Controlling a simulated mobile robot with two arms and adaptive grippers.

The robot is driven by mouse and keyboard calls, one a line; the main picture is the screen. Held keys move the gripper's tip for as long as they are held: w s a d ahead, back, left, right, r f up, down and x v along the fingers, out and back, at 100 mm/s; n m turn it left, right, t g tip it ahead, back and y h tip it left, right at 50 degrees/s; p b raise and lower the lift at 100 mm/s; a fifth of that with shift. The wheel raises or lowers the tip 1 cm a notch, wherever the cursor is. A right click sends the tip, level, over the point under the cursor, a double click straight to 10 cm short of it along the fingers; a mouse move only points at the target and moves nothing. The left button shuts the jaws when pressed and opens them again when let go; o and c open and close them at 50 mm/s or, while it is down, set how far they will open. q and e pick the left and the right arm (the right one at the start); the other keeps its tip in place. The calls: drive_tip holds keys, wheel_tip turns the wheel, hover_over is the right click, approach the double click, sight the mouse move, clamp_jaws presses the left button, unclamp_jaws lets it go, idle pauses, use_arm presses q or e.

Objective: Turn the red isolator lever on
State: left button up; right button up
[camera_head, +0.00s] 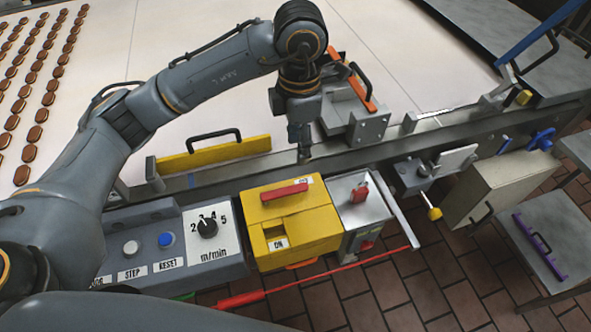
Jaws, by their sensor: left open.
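The red lever (284,193) is a bar lying across the top of a yellow switch box (318,222) at the front of the machine. A white label sits beside its far right end, too small to read surely. A label reading "ON" is on the near part of the box, below a dark recess. My left gripper (304,155) points down just behind the box, above the metal rail. It is open, apart from the lever, with nothing seen in it. My right gripper is not in view.
Left of the box is a grey panel (158,285) with buttons and a dial (208,227). Right is a grey box (345,190) with a red knob (359,193). A yellow guard (213,155) with a black handle stands behind. Rows of brown biscuits lie on the white belt (150,60).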

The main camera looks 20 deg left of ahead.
use_arm(q)
drive_tip(key=p, duration=0.2)
approach(299, 187)
drive_tip(key=shift+s+d+f, duration=0.1)
drive_tip(key=shift+s+f, duration=0.1)
drive_tip(key=shift+s, duration=0.05)
drive_tip(key=f+p, duration=0.1)
drive_tip(key=f, duration=0.5)
drive_tip(key=shift+w, duration=0.2)
drive_tip(key=shift+f, duration=0.65)
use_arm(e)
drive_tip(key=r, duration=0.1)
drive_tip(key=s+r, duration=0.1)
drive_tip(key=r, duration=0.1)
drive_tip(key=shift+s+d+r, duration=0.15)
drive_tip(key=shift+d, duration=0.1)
use_arm(q)
drive_tip(key=shift+c, duration=0.9)
drive_tip(key=c, duration=0.7)
clamp_jaws()
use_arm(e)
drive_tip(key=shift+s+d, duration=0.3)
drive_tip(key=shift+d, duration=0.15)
